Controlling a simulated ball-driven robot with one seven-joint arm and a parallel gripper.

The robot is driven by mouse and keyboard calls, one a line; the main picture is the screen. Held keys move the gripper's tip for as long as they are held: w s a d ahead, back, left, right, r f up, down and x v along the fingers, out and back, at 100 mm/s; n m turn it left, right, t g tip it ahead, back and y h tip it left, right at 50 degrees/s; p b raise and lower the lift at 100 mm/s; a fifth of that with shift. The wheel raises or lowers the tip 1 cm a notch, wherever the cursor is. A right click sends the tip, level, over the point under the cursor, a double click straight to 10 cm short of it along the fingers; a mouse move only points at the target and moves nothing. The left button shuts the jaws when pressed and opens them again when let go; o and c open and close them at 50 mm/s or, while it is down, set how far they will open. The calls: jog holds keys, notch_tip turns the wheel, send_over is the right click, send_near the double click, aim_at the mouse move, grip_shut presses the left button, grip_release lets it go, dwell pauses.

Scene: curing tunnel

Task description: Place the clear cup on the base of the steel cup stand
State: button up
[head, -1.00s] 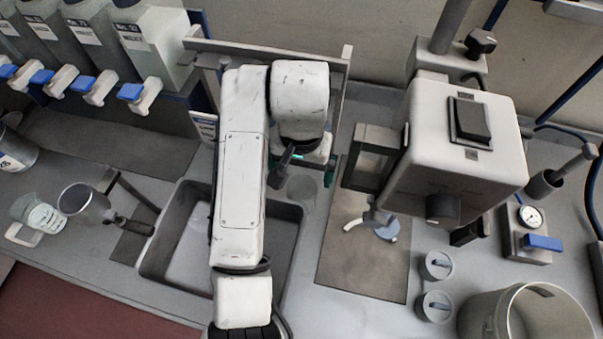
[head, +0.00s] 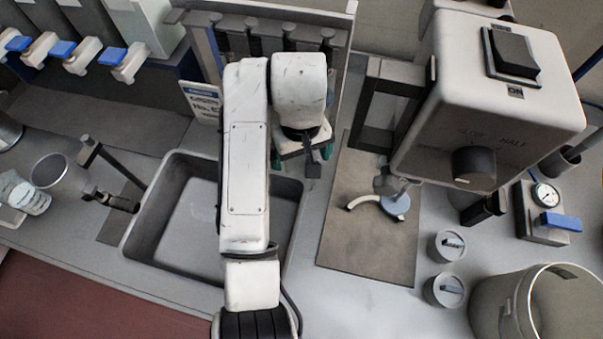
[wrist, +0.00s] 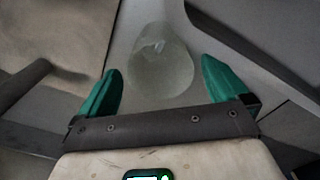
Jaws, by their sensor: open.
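A clear cup (wrist: 162,72) stands between the teal fingertips of my gripper (wrist: 166,88) in the wrist view. The fingers are open, with a visible gap on each side of it. In the head view my gripper (head: 303,158) is at the back right corner of the sink, and it and my arm hide this cup. The steel cup stand (head: 95,158) is at the left, beyond the sink. Its dark post and arm carry a steel cup (head: 62,176), over a grey base plate (head: 117,226).
A marked clear beaker (head: 30,198) stands at far left. The sink (head: 150,235) lies between the stand and my gripper. A steel pot (head: 540,300) is front right.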

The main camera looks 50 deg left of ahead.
jog(key=shift+f+p, duration=0.55)
jog(key=shift+f, duration=2.3)
jog(key=c, duration=1.1)
jog(key=shift+r, duration=0.2)
notch_tip(320, 180, up, 8)
jog(key=f, duration=0.1)
notch_tip(320, 180, up, 11)
jog(key=p, duration=0.6)
send_over(301, 170)
jog(key=s+d, duration=0.1)
jog(key=d, duration=0.1)
jog(key=shift+s+a+f, duration=0.15)
jog(key=shift+s+a, duration=0.05)
jog(key=shift+a, duration=0.05)
jog(key=shift+s, duration=0.1)
